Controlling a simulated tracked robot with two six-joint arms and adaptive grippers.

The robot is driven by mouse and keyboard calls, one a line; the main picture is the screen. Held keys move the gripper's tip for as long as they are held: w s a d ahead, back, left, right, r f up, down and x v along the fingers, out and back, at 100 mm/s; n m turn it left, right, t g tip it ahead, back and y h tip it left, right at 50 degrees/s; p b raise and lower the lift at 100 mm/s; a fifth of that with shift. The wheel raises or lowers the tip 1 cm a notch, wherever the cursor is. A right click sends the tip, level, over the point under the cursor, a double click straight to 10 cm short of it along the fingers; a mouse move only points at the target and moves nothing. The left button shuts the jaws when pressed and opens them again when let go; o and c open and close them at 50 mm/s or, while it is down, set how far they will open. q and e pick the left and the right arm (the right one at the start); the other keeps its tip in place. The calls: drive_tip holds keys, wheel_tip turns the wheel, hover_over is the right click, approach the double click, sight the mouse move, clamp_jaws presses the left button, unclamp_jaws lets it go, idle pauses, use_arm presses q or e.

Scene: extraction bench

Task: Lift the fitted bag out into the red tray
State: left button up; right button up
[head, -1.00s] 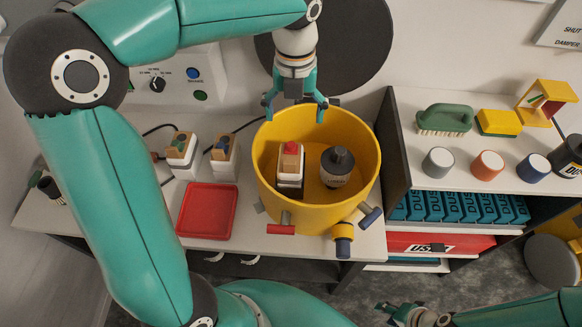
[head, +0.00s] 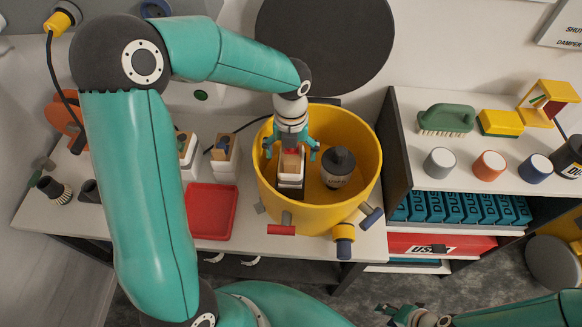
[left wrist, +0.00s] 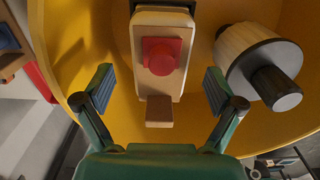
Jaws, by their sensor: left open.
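The fitted bag (head: 291,178) stands inside the yellow drum (head: 314,217). It is a pale block with a wooden top and a red knob; in the left wrist view the bag (left wrist: 155,90) shows its red knob between my fingers. My left gripper (head: 291,152) is open over the bag, one finger on each side, with gaps to it. It also shows in the left wrist view (left wrist: 158,92). The red tray (head: 211,212) lies empty on the bench left of the drum. My right gripper (head: 398,314) is at the bottom edge, small and partly cut off.
A dark-capped canister (head: 337,168) stands in the drum right of the bag. Two wooden-topped white blocks, one of them (head: 224,158), stand behind the tray. A shelf on the right holds a green brush (head: 444,120), a yellow sponge block (head: 499,123) and several cups.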

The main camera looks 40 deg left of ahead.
use_arm(q)
drive_tip(key=shift+f, duration=0.85)
drive_tip(key=shift+c, duration=0.4)
drive_tip(key=c, duration=1.6)
